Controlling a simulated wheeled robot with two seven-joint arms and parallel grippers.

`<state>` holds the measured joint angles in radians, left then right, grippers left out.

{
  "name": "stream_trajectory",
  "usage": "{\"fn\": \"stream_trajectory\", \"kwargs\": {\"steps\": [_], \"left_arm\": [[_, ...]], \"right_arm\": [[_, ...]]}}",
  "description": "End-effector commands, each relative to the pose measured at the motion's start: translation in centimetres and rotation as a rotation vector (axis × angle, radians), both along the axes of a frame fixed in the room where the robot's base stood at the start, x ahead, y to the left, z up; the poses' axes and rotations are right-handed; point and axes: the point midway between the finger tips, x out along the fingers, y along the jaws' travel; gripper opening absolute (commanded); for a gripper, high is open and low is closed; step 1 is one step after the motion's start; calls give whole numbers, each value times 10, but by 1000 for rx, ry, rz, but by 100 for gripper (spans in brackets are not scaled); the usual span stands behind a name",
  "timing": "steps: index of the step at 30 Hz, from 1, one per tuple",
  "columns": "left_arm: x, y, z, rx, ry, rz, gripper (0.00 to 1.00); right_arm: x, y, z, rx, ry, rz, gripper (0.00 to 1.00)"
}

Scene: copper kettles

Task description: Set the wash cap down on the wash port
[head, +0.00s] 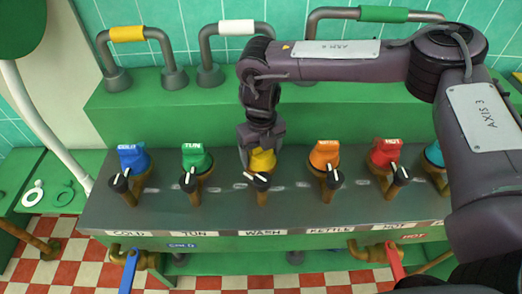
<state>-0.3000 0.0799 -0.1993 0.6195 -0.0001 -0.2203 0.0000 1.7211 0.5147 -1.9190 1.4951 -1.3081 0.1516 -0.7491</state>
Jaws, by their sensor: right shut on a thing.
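The yellow wash cap (263,161) is at the wash port, above the WASH label (263,233) in the middle of the panel. My right gripper (262,150) reaches down from above and is shut on the cap. The wash port's brass pipe (250,196) shows below the cap, with a black valve handle (258,182) in front. The cap's lower edge is partly hidden, so I cannot tell whether it touches the port. My left gripper does not show.
A blue cap (133,158) and a green cap (195,158) stand on ports to the left. An orange cap (325,153) and a red cap (385,153) stand to the right.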

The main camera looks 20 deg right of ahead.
Motion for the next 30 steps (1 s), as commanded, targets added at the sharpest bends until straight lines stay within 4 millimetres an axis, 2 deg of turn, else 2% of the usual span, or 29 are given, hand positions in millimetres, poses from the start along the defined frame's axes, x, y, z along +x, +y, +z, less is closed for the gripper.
{"fn": "stream_trajectory", "kwargs": {"steps": [2, 3, 9, 19, 30], "left_arm": [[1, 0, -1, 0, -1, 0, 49], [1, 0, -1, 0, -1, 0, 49], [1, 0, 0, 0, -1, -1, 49], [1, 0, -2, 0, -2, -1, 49], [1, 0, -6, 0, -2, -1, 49]], "right_arm": [[0, 0, -2, 1, 0, -1, 52], [0, 0, -2, 0, -1, 0, 75], [0, 0, -1, 0, 0, 0, 97], [0, 0, 4, 0, -1, 0, 97], [1, 0, 64, -1, -3, 0, 97]]}}
